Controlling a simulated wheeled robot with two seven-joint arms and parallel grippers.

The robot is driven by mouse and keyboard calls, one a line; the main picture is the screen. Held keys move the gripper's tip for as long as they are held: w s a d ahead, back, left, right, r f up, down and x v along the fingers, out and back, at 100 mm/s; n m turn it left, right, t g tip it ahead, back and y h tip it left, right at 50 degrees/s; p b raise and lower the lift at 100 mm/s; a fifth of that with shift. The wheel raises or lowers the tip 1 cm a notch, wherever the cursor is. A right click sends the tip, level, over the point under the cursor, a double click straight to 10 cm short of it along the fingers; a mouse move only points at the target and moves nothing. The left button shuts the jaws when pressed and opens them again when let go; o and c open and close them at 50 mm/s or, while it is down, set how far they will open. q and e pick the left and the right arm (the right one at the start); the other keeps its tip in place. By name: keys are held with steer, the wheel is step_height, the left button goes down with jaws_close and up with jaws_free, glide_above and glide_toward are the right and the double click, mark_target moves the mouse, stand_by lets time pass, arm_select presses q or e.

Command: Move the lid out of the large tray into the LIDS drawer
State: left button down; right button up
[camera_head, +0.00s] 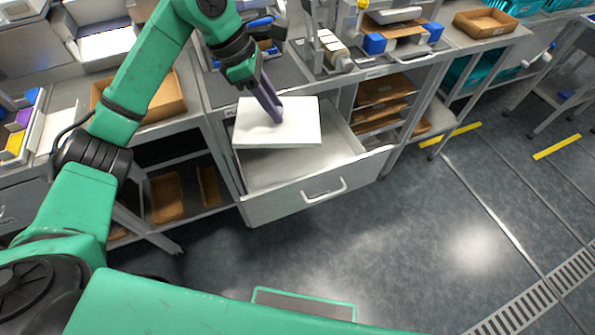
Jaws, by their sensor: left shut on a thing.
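A flat white lid (300,128) is in my left gripper (270,112), whose purple fingers are shut on it near its left part. The lid lies roughly level over the open drawer (320,194), covering much of its rear left. I cannot tell whether the lid touches the drawer's walls or floor. The drawer is pulled out below the bench, pale inside with a grey front and a bar handle; no label on it is readable. A brown open tray (168,100) on the bench at the left shows partly behind my left arm; I cannot tell if it is the large tray. My right gripper is not in view.
Shelves with brown trays (380,90) stand right of the drawer. Small tools and blue-ended items (375,43) sit on the bench above. Another brown tray (485,22) is at the back right. The floor (420,240) in front of the drawer is clear.

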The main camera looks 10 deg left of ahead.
arm_select(q)
steer(key=n, duration=0.1)
steer(key=b, duration=0.1)
steer(key=n+t, duration=0.1)
steer(key=shift+w+d+f+n, duration=0.25)
steer(key=shift+w+f+n, duration=0.05)
steer(key=shift+f, duration=0.05)
steer(key=shift+w+d+r+n+t+y+b, duration=0.15)
steer(key=shift+r+n+t+y+b, duration=0.2)
steer(key=shift+n, duration=0.25)
steer(key=shift+w+f+n, duration=0.1)
steer(key=shift+f+n, duration=0.2)
glide_above(290, 167)
steer(key=s+a, duration=0.1)
steer(key=a, duration=0.1)
step_height(290, 167, down, 19)
steer(key=shift+s+d, duration=0.1)
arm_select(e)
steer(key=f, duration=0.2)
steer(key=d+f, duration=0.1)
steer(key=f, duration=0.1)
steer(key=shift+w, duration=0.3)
arm_select(q)
steer(key=c, duration=1)
jaws_free()
steer(key=shift+f, duration=0.1)
steer(key=o, duration=0.4)
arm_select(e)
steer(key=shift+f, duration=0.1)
